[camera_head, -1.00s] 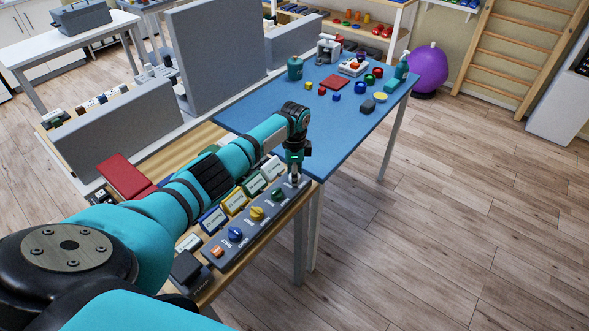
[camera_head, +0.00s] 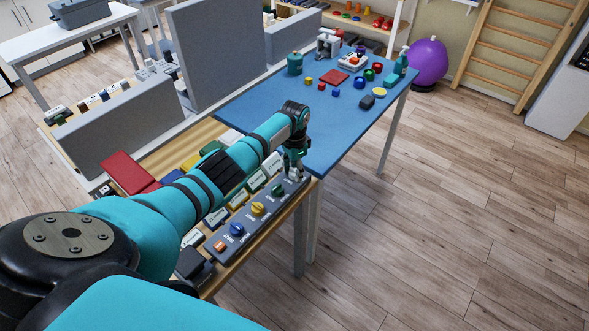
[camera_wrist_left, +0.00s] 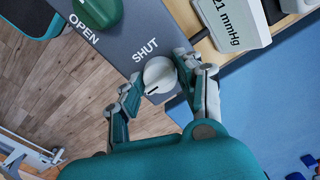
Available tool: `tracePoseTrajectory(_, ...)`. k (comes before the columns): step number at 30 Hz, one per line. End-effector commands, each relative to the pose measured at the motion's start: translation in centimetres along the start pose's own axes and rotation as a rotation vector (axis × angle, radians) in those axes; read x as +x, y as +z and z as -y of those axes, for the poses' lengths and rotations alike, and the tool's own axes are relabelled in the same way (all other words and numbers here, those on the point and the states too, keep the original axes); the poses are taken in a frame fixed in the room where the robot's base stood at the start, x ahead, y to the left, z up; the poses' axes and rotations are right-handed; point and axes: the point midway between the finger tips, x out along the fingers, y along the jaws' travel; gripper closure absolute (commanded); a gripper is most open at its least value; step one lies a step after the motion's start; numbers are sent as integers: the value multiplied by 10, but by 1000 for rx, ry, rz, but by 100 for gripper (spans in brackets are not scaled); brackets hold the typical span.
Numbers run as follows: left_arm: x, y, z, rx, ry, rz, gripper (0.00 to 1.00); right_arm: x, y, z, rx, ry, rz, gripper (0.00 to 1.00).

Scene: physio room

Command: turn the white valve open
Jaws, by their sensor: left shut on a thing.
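The white valve (camera_wrist_left: 159,74) is a round knob with a dark mark on its face, at the end of a grey panel (camera_wrist_left: 131,42) in the left wrist view. The mark points to the lower left there, away from the printed word SHUT. My left gripper (camera_head: 296,175) is shut on the valve, with one finger on each side of it. In the head view the gripper largely hides the valve. A green valve (camera_wrist_left: 97,10) sits beside it, with OPEN printed nearby. My right gripper is not in view.
Blue (camera_head: 236,229), yellow (camera_head: 257,209) and orange (camera_head: 220,245) valves line the same panel. Label cards stand behind them. A blue table (camera_head: 270,112) with small coloured objects adjoins the bench. Floor to the right is clear.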

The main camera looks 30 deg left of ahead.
Motion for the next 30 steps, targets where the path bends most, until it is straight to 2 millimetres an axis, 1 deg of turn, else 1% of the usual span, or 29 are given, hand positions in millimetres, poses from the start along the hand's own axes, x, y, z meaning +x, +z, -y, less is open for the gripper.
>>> tracePoseTrajectory(10,-2,-2,2,-3,-4,-6,97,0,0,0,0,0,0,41)
tracePoseTrajectory(11,-2,-2,2,-3,-4,-6,61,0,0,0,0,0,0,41)
tracePoseTrajectory(15,-2,-1,1,-2,-3,-5,42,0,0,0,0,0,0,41)
tracePoseTrajectory(25,-3,-1,1,-1,-2,-3,41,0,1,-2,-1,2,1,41)
tracePoseTrajectory(28,-13,-1,2,0,-2,-4,41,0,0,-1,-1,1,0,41)
tracePoseTrajectory(30,-24,-1,2,0,-4,-5,41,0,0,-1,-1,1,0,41)
